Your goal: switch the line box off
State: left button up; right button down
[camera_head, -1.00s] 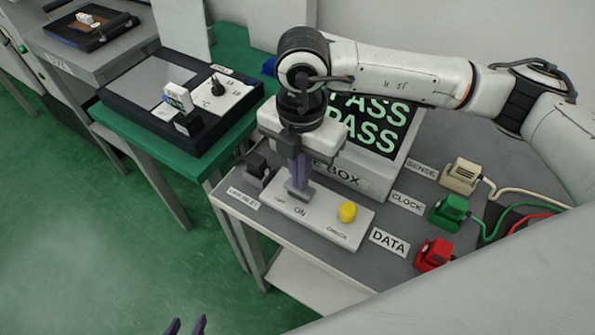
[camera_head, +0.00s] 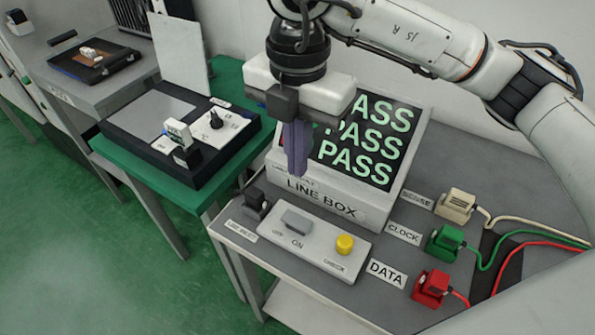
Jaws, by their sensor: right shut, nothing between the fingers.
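The line box (camera_head: 325,204) stands on the grey table with its screen (camera_head: 375,150) lit, showing green PASS lines. In front of it is a pale panel (camera_head: 318,256) with a grey switch (camera_head: 296,219), the labels OFF and ON below it, and a yellow CHECK button (camera_head: 345,244). The switch sits over the two labels; I cannot tell for sure which way it is set. My right gripper (camera_head: 297,172) is shut and empty, pointing down above the switch and apart from it. It hides the left part of the screen. My left gripper is not in view.
A black plug (camera_head: 254,203) stands left of the panel. Cream (camera_head: 458,203), green (camera_head: 443,242) and red (camera_head: 430,286) plugs with cables are at the right. A green table (camera_head: 110,152) to the left bears a black tray with a small device.

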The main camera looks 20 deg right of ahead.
aim_at(288, 218)
jog(key=shift+r, duration=0.2)
jog(key=shift+w+a, duration=0.4)
jog(key=shift+a, duration=0.3)
notch_tip(288, 218, down, 14)
jog(key=shift+p, duration=0.75)
